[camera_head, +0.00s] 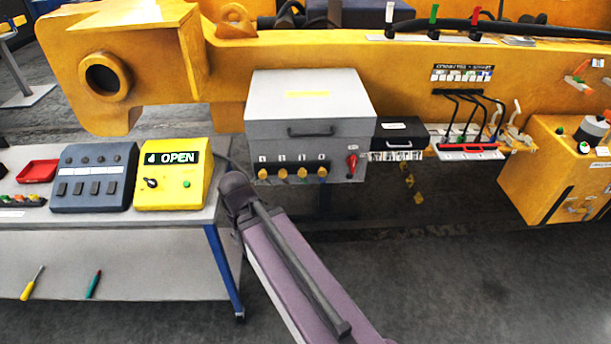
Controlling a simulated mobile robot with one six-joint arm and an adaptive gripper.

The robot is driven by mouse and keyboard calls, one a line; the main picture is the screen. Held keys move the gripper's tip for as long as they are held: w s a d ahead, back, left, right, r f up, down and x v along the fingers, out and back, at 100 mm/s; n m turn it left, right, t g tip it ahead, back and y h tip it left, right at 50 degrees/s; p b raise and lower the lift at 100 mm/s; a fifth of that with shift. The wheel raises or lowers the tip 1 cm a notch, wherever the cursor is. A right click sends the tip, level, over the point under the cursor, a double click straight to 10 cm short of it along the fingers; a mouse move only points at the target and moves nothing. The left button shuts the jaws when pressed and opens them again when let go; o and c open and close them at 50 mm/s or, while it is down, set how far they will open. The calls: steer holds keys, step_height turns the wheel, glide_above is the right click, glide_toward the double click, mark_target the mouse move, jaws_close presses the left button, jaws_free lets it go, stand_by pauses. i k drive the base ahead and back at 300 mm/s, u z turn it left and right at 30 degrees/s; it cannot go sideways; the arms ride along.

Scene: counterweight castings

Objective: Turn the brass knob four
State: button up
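A light grey metal box (306,105) with a yellow label on top and a dark handle on its front stands in front of the yellow beam. Along its lower front is a row of several brass knobs on a dark strip, with small marks above them too small to read surely. The rightmost brass knob (322,171) sits left of a red switch (351,165) on the same panel. Their exact turned positions cannot be told. My purple arm link, with a dark joint at its upper end, rises from the bottom to the left of the knobs. My gripper does not show.
A table at left bears a yellow box (174,183) reading OPEN, a dark switch panel (94,180) and a red tray (38,171). A black drawer box (401,137) and lever panel (469,152) lie right of the knobs. The floor (450,290) at lower right is clear.

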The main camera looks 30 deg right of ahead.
mark_target(322, 171)
steer(key=u, duration=0.45)
steer(key=k, duration=1.2)
steer(key=z, duration=1.4)
steer(key=i, duration=0.5)
steer(key=u, duration=0.1)
